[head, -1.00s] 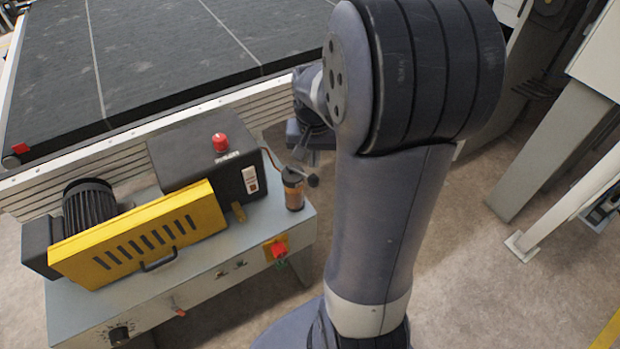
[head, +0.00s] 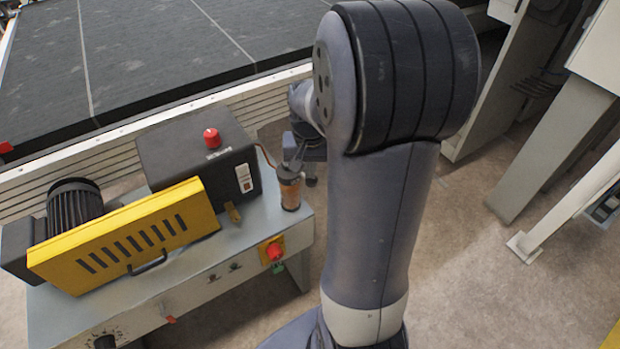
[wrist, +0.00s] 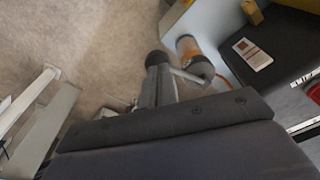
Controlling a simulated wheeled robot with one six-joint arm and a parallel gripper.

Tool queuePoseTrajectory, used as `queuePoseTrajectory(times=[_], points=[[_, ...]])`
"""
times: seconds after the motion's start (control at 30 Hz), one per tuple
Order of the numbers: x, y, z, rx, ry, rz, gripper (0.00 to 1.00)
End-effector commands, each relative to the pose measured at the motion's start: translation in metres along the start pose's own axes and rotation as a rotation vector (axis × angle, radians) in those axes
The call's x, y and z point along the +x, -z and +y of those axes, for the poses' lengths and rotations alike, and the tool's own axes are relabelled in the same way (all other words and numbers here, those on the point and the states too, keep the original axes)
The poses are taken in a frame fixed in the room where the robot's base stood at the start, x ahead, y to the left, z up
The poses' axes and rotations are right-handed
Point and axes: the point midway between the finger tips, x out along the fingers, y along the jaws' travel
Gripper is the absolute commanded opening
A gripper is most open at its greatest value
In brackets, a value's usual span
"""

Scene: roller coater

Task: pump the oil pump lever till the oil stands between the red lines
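The oil pump (head: 290,190) is a small clear cylinder with a dark cap and amber oil, at the right end of the grey bench. It also shows in the wrist view (wrist: 187,48). The red lines are too small to make out. The pump lever (wrist: 186,75) is a thin metal rod from the cap, with a round black knob (wrist: 155,60). My gripper (wrist: 157,75) has its grey fingers close together right by the knob and rod. Contact is unclear, and whether they are shut on the lever cannot be told. In the head view my arm partly hides it.
A black box (head: 200,165) with a red knob and a white switch stands left of the pump. A yellow slotted guard (head: 125,240) and a motor (head: 75,203) are further left. A dark conveyor bed (head: 140,60) lies behind. Floor (head: 480,260) is clear at right.

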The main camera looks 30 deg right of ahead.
Motion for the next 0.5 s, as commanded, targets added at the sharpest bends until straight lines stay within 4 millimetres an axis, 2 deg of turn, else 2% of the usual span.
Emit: queuePoseTrajectory(times=[0.27,0.5], points=[[0.002,0.0,0.0,0.0,0.0,0.0,0.0],[0.029,-0.003,0.0,0.0,0.0,-0.001,0.0]])
